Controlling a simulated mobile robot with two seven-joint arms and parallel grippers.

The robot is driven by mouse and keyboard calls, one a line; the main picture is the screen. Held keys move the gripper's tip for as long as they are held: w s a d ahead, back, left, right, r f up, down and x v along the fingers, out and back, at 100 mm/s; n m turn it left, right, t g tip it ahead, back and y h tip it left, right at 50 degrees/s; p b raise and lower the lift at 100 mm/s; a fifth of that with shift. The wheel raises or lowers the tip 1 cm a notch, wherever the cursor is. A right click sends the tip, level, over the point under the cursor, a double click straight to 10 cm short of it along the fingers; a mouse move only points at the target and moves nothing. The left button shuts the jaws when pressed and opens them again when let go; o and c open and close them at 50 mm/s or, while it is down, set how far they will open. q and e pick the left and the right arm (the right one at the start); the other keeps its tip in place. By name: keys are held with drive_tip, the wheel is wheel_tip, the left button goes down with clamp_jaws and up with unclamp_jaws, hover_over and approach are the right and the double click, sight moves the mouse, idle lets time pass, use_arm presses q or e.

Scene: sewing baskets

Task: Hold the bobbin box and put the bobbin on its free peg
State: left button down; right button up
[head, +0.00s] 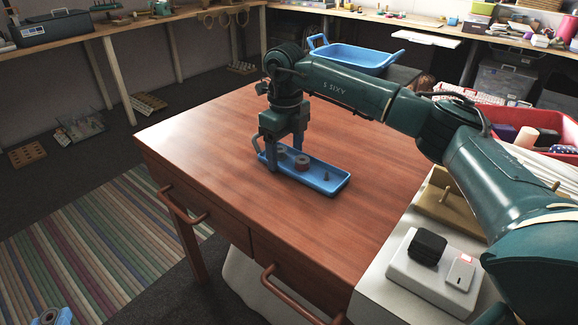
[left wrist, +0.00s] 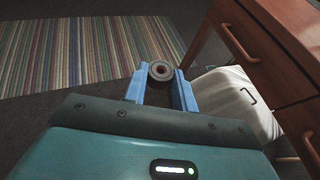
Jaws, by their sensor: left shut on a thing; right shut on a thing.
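The blue bobbin box (head: 318,184) lies on the wooden table. Two bobbins sit in it: a reddish-brown one (head: 302,163) near the middle and a greyish one (head: 281,153) partly hidden by my right gripper. A bare peg (head: 326,176) stands toward the box's right end. My right gripper (head: 270,160) points down and is shut on the box at its left end. My left gripper (head: 50,316) is at the bottom left, away from the table. In the left wrist view its blue fingers (left wrist: 160,88) are shut on a grey bobbin (left wrist: 161,71) with a reddish-brown middle.
The wooden table (head: 215,130) is clear around the box. Its drawer handles (head: 180,208) stick out at the front. A white pad with a black stack (head: 427,247) lies at the right. A blue basket (head: 352,58) stands behind the table. A striped rug (head: 100,240) covers the floor.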

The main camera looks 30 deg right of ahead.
idle(0.3)
use_arm(q)
drive_tip(key=w+d+m+h, duration=0.1)
drive_tip(key=w+d, duration=0.2)
drive_tip(key=d, duration=0.3)
drive_tip(key=w+d+h, duration=0.1)
drive_tip(key=w+d, duration=0.3)
drive_tip(key=d, duration=0.2)
drive_tip(key=d+r+m+h, duration=0.1)
drive_tip(key=d+r, duration=0.1)
drive_tip(key=d, duration=0.5)
drive_tip(key=w+d+r+m+g+h, duration=0.1)
drive_tip(key=d+r, duration=0.2)
drive_tip(key=d, duration=0.5)
drive_tip(key=w+d+r+m+h, duration=0.1)
drive_tip(key=d+r+m+h, duration=0.1)
drive_tip(key=d, duration=0.6)
drive_tip(key=shift+d+r, duration=0.1)
drive_tip(key=shift+r, duration=0.2)
wheel_tip(320, 180, up, 6)
drive_tip(key=m+g+h, duration=0.1)
drive_tip(key=m, duration=0.1)
hover_over(327, 174)
drive_tip(key=s+a, duration=0.1)
drive_tip(key=shift+s+f, duration=0.2)
drive_tip(key=shift+f, duration=2.9)
drive_tip(key=shift+f, duration=1)
